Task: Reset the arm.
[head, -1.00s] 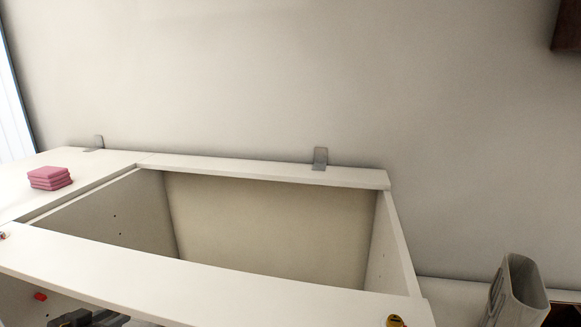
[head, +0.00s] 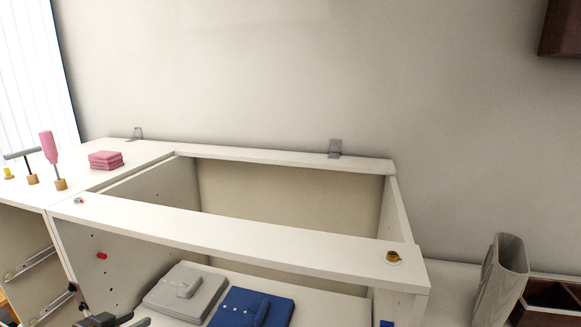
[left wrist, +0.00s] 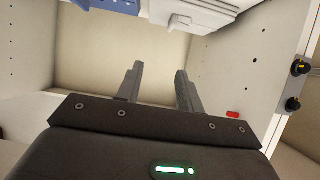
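My left gripper (left wrist: 158,85) shows in the left wrist view with its two dark fingers apart and nothing between them. It is inside or in front of the open white cabinet (head: 240,232). In the head view only a dark part of my left gripper (head: 103,321) shows at the bottom edge, below the folded grey garment. My right gripper is not in either view.
A folded grey garment (head: 174,296) and a folded blue garment (head: 232,308) lie inside the cabinet. Pink folded cloths (head: 106,160) and small tools with wooden bases (head: 60,184) stand on the left top. A grey holder (head: 506,268) stands at right.

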